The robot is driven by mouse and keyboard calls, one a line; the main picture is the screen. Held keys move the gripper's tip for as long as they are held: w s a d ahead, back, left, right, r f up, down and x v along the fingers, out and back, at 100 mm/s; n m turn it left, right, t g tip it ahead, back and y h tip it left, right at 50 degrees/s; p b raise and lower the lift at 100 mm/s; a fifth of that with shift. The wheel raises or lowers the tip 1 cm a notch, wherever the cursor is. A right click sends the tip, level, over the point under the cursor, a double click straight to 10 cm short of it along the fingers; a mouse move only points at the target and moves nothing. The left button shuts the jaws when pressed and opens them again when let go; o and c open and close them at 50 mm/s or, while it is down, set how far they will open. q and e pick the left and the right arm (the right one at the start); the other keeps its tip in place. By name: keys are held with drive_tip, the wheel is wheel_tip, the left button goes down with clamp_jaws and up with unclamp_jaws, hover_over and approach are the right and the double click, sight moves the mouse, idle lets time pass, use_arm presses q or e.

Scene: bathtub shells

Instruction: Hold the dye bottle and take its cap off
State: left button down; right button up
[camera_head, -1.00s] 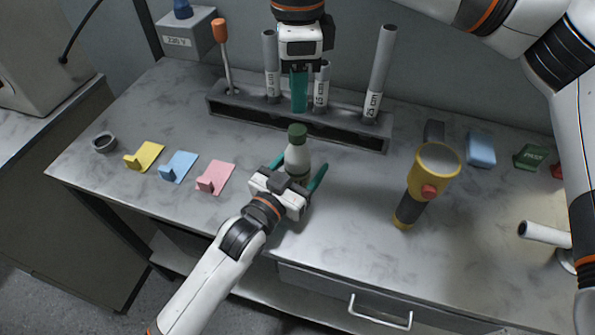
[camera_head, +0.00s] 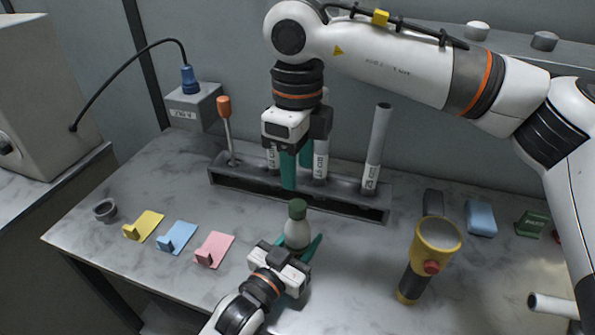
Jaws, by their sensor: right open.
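The dye bottle (camera_head: 296,235) stands upright on the bench, white with a dark green cap (camera_head: 297,209) on top. My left gripper (camera_head: 298,246) is low at the bottle, with teal fingers around its body. The wrist hides the bottle's base and most of the left finger, so I cannot tell whether the fingers press on it. My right gripper (camera_head: 296,170) points down, open and empty. Its teal fingertips show just above the cap in the picture, and how far apart they are in depth is unclear.
A rack (camera_head: 335,203) with grey tubes and an orange-handled tool (camera_head: 225,115) stands behind the bottle. A yellow flashlight (camera_head: 415,275) stands to the right.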

sight(298, 204)
drive_tip(key=m, duration=0.6)
drive_tip(key=shift+m, duration=0.3)
drive_tip(key=m, duration=1.2)
drive_tip(key=shift+m, duration=0.3)
drive_tip(key=m, duration=0.6)
drive_tip(key=shift+f, duration=4)
drive_tip(key=shift+c, duration=0.3)
